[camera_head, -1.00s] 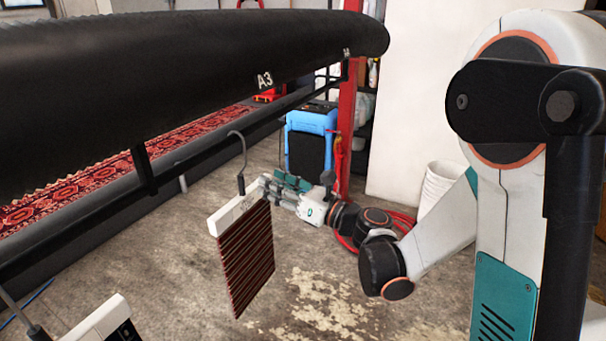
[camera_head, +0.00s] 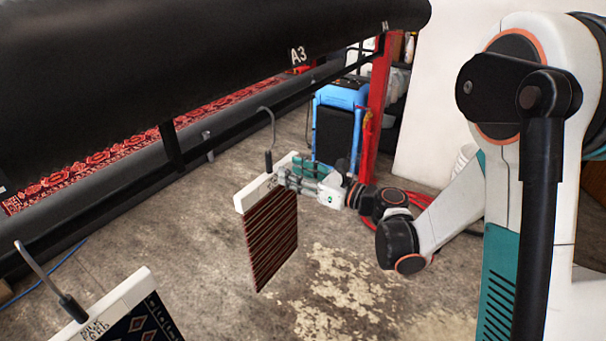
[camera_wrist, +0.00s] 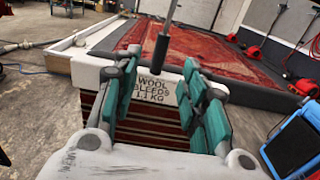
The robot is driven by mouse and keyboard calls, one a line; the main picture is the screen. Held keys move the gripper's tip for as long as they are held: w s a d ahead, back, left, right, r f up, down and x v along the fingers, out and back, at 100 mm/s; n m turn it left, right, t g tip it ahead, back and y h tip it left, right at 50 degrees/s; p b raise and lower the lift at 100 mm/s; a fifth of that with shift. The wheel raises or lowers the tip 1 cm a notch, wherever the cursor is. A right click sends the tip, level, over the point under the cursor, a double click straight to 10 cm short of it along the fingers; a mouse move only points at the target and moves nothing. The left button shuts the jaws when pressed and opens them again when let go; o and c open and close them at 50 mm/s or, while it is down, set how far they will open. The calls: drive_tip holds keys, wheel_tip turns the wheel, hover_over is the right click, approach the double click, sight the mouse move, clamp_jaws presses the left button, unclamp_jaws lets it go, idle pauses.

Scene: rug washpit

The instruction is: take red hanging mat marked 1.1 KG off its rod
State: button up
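The red striped mat (camera_head: 270,240) hangs by its white header bar from a dark hook (camera_head: 270,130). The wrist view shows its label (camera_wrist: 154,89), reading WOOL BLEEDS 1.1 KG. My gripper (camera_head: 287,174) is at the bar's right part. In the wrist view its teal-padded fingers (camera_wrist: 160,75) stand apart on either side of the label and hook stem, which shows clear space around it. Any contact with the bar is unclear.
Another mat (camera_head: 140,310), dark blue with a white bar, hangs at lower left. The big black roller marked A3 (camera_head: 200,60) spans above. A blue machine (camera_head: 340,110) and a red post (camera_head: 378,110) stand behind. The floor in front of the mat is open.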

sight(270, 172)
drive_tip(key=shift+x, duration=4.35)
drive_tip(key=shift+c, duration=0.2)
clamp_jaws()
drive_tip(key=shift+r, duration=0.15)
drive_tip(key=shift+r+p, duration=1.35)
drive_tip(key=shift+r, duration=0.75)
drive_tip(key=shift+s+d, duration=0.1)
drive_tip(key=shift+d, duration=0.05)
drive_tip(key=b+v, duration=0.1)
drive_tip(key=v, duration=1.3)
drive_tip(key=shift+s+d+b, duration=0.25)
drive_tip(key=shift+s+b, duration=0.05)
drive_tip(key=shift+b, duration=0.05)
